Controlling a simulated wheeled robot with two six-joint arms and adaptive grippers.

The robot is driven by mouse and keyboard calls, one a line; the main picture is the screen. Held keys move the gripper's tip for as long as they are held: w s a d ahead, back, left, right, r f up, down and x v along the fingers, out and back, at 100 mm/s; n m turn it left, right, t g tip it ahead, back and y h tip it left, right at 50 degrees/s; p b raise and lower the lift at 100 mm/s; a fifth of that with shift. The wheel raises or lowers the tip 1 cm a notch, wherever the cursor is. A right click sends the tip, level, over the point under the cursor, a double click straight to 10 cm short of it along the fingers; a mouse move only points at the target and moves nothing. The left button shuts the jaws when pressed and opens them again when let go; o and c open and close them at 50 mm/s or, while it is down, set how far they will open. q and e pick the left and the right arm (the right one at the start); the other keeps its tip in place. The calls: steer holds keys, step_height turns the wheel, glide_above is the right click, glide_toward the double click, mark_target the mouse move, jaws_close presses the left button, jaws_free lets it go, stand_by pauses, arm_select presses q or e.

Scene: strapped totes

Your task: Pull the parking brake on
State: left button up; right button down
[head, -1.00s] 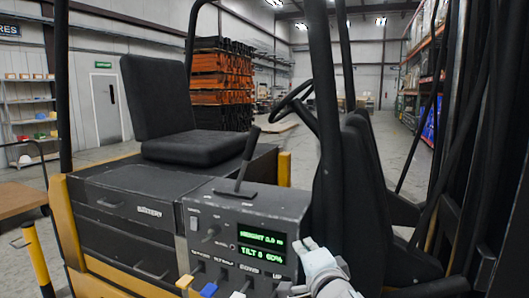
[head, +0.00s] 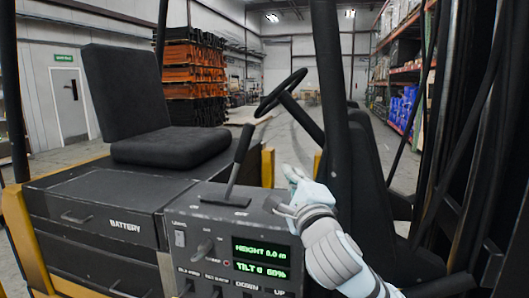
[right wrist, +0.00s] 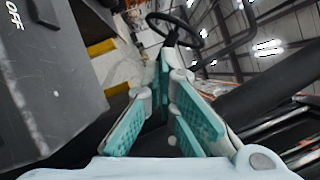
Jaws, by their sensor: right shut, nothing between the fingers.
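The parking brake is most likely the dark lever (head: 240,158) on top of the grey control console (head: 195,212). It stands up from a slot, its top tilted to the right. My right gripper (head: 291,174) is to the right of the lever, above the console's right edge and apart from the lever. In the right wrist view its teal-padded fingers (right wrist: 166,76) are shut with nothing between them. That view shows the console (right wrist: 45,75) at left with an OFF label (right wrist: 13,16); I cannot see the lever there. My left gripper is not in view.
A black seat (head: 150,105) is behind the console at left. A steering wheel (head: 281,92) and dark post (head: 330,100) stand beyond my right gripper. The console front has a green display (head: 262,258) and several small levers. Space between lever and gripper is clear.

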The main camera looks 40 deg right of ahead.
mark_target(239, 160)
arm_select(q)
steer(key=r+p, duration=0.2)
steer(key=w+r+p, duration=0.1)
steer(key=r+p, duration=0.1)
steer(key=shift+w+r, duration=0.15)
arm_select(e)
steer(key=w+d+r, duration=0.1)
steer(key=w+d, duration=0.1)
steer(key=w, duration=1.1)
steer(key=shift+w+r, duration=0.3)
steer(key=shift+r, duration=0.05)
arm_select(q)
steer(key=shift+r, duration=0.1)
arm_select(e)
steer(key=shift+s+r, duration=0.1)
